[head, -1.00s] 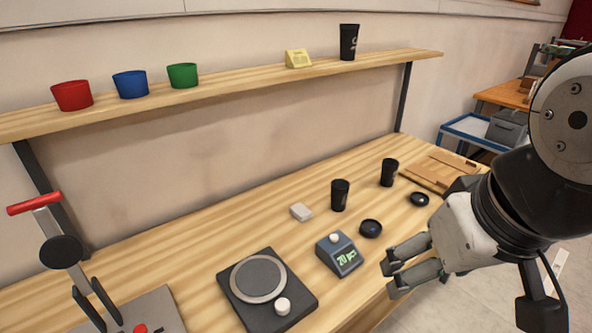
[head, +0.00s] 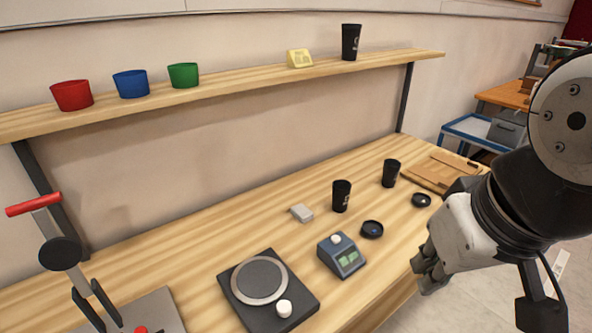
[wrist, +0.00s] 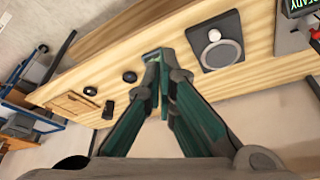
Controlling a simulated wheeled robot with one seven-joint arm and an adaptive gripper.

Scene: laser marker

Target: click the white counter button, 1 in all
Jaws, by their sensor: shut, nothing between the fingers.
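The counter (head: 342,256) is a small blue-grey box with a white round button (head: 336,239) on its top, standing near the front edge of the table. Its display is dim and I cannot read it. My gripper (head: 425,272) is shut and empty, to the right of the counter and apart from it, near the table's front edge. In the wrist view the shut fingertips (wrist: 163,62) cover most of the counter (wrist: 152,57), and its button is hidden there.
A black device with a round plate and white knob (head: 260,290) stands left of the counter. A black lid (head: 372,229) lies close behind its right side. Black cups (head: 341,196) stand farther back. A lever press (head: 62,252) is at far left. Bare wood (head: 200,258) lies between.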

